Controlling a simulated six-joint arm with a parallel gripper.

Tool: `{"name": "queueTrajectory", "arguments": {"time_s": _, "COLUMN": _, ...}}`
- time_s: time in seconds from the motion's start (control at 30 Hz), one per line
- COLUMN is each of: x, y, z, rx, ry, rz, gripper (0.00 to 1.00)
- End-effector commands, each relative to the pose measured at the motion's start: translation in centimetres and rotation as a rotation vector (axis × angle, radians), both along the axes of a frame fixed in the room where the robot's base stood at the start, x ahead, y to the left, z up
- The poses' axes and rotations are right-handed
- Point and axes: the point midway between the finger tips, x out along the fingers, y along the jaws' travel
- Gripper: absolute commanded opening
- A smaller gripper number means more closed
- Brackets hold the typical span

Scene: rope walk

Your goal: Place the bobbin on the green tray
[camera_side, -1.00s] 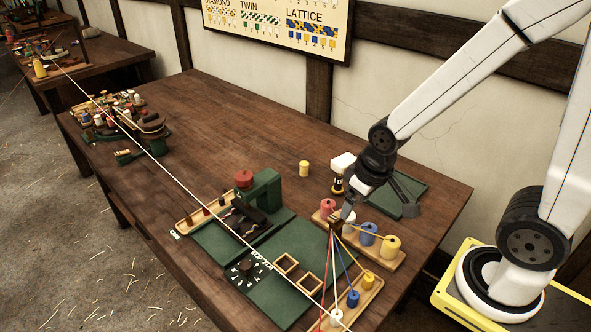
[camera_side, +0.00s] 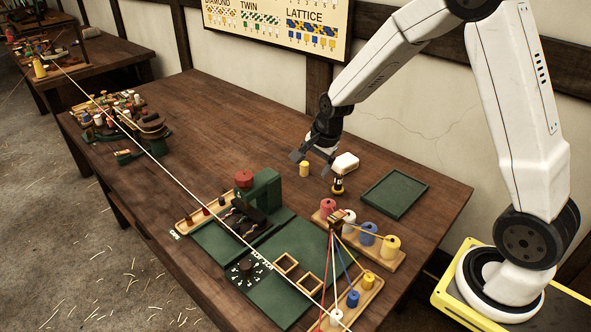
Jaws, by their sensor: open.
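A yellow bobbin (camera_side: 304,170) stands upright and alone on the wooden table, toward the back. The green tray (camera_side: 394,194) lies flat and empty at the table's right side. My gripper (camera_side: 313,158) is open and empty. In the picture its fingers are just above and to the right of the bobbin's top. I cannot tell the exact height or whether a finger touches it.
A white-topped tool (camera_side: 343,168) stands close to the gripper, between bobbin and tray. A rack of coloured spools (camera_side: 378,246) with taut threads stands in front of the tray. A long white cord (camera_side: 190,188) crosses the table.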

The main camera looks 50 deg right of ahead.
Motion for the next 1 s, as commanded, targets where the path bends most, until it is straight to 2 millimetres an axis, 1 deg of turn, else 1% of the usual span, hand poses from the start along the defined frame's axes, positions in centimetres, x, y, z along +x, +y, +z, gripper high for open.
{"name": "queueTrajectory", "arguments": {"time_s": 0.03, "x": 1.1, "y": -0.8, "z": -0.5, "rx": 0.027, "ry": -0.002, "rz": -0.088, "gripper": 0.87}}
{"name": "queueTrajectory", "arguments": {"time_s": 0.2, "x": 4.2, "y": -3.1, "z": -2.1, "rx": 0.122, "ry": -0.014, "rz": -0.392, "gripper": 0.87}}
{"name": "queueTrajectory", "arguments": {"time_s": 0.5, "x": 8.8, "y": -7.7, "z": -5.3, "rx": 0.301, "ry": -0.036, "rz": -0.920, "gripper": 0.87}}
{"name": "queueTrajectory", "arguments": {"time_s": 0.7, "x": 11.2, "y": -10.9, "z": -7.8, "rx": 0.427, "ry": -0.048, "rz": -1.265, "gripper": 0.87}}
{"name": "queueTrajectory", "arguments": {"time_s": 0.8, "x": 12.0, "y": -12.3, "z": -8.9, "rx": 0.485, "ry": -0.052, "rz": -1.415, "gripper": 0.87}}
{"name": "queueTrajectory", "arguments": {"time_s": 0.9, "x": 12.6, "y": -13.4, "z": -9.7, "rx": 0.532, "ry": -0.057, "rz": -1.531, "gripper": 0.87}}
{"name": "queueTrajectory", "arguments": {"time_s": 1.0, "x": 13.0, "y": -14.1, "z": -10.3, "rx": 0.563, "ry": -0.059, "rz": -1.607, "gripper": 0.87}}
